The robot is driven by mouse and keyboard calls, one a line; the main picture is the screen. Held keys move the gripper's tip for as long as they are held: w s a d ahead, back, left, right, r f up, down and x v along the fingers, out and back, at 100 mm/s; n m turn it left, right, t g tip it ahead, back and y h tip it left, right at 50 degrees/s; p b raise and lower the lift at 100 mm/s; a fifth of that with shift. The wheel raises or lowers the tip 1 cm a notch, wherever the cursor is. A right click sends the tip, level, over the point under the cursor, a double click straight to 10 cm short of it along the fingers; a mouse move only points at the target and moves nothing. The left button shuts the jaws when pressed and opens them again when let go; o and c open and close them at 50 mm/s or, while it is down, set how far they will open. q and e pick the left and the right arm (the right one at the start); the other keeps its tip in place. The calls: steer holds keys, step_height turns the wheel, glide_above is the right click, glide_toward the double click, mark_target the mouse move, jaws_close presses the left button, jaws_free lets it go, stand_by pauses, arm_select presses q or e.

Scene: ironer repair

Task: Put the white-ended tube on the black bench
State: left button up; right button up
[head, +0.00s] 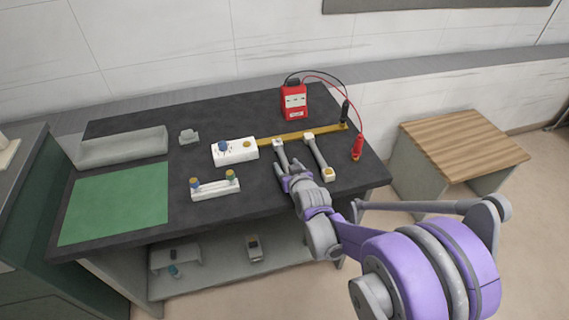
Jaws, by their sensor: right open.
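The black bench (130,228) fills the middle of the head view. Two grey tubes lie on its right part. The left tube (282,156) has a pale, whitish far end; its near end is hidden by my right gripper. The right tube (319,155) has a pale far end and a yellowish near end. My right gripper (283,172) is open at the near part of the left tube; I cannot tell whether it touches it. My left gripper is out of view.
A brass-coloured strip (297,137), red meter (294,102) and red probe (358,148) lie close behind and right. A white box with knobs (235,153), white two-post holder (215,190), grey tray (122,147) and green mat (115,203) stand left. Bare bench remains between them.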

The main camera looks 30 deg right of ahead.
mark_target(287, 165)
steer(key=shift+w, duration=0.1)
jaws_close()
stand_by(0.3)
steer(key=shift+r, duration=0.1)
step_height(287, 165, up, 10)
steer(key=p, duration=0.2)
steer(key=shift+p, duration=0.3)
steer(key=s+a+n+y+p, duration=0.2)
steer(key=a+p, duration=0.7)
steer(key=a, duration=0.5)
steer(key=shift+s+a+f+n+t+y, duration=0.3)
steer(key=shift+s+y, duration=0.2)
steer(key=shift+s, duration=0.4)
